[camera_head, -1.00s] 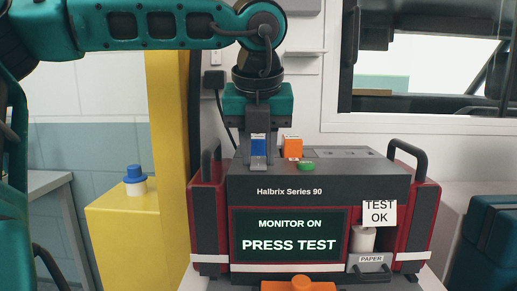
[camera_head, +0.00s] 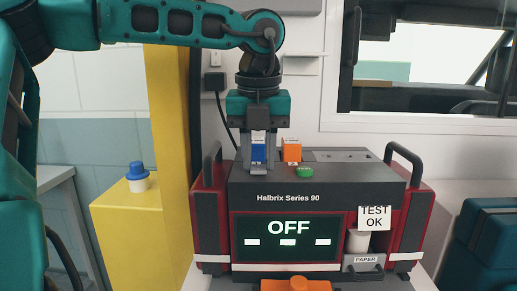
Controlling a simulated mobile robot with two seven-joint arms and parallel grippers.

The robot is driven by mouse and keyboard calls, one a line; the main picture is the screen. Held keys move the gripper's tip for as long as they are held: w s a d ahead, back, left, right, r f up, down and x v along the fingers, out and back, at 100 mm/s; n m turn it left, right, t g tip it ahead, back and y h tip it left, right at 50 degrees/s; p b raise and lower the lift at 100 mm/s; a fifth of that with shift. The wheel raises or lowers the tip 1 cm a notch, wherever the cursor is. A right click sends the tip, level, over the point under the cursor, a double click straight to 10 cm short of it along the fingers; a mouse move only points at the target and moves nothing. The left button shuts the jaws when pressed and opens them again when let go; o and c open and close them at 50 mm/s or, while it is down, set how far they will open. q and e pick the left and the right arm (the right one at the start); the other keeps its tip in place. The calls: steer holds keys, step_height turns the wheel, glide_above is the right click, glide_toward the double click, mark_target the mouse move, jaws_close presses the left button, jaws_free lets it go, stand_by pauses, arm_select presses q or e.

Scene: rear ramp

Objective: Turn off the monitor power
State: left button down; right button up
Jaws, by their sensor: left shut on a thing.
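The monitor (camera_head: 287,197) is a dark grey and red unit labelled Halbrix Series 90. Its screen (camera_head: 288,240) reads OFF above several white blocks. On its top stand a blue switch (camera_head: 258,153), an orange switch (camera_head: 291,151) and a green button (camera_head: 303,172). My left gripper (camera_head: 257,168) points straight down over the top left of the monitor. It is shut on the blue switch, with a grey finger on each side. The lower part of the switch is partly hidden by the fingers. My right gripper is not in view.
A printed TEST OK slip (camera_head: 375,218) sticks up above the paper drawer (camera_head: 367,261). Carrying handles rise at both sides of the monitor. A yellow block (camera_head: 128,220) with a blue-capped white container (camera_head: 137,175) stands left. A dark teal case (camera_head: 483,240) is at right.

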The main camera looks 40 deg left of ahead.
mark_target(258, 170)
arm_select(q)
steer(key=c, duration=1)
jaws_free()
steer(key=shift+c, duration=0.2)
steer(key=shift+o, duration=1)
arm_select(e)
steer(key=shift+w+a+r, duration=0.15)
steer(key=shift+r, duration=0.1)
arm_select(q)
step_height(258, 170, up, 13)
steer(key=s+d+p, duration=0.1)
steer(key=p, duration=0.1)
steer(key=shift+s, duration=0.2)
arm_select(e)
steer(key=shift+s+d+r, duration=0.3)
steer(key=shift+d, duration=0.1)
arm_select(q)
steer(key=shift+d+f, duration=0.15)
steer(key=shift+d, duration=0.05)
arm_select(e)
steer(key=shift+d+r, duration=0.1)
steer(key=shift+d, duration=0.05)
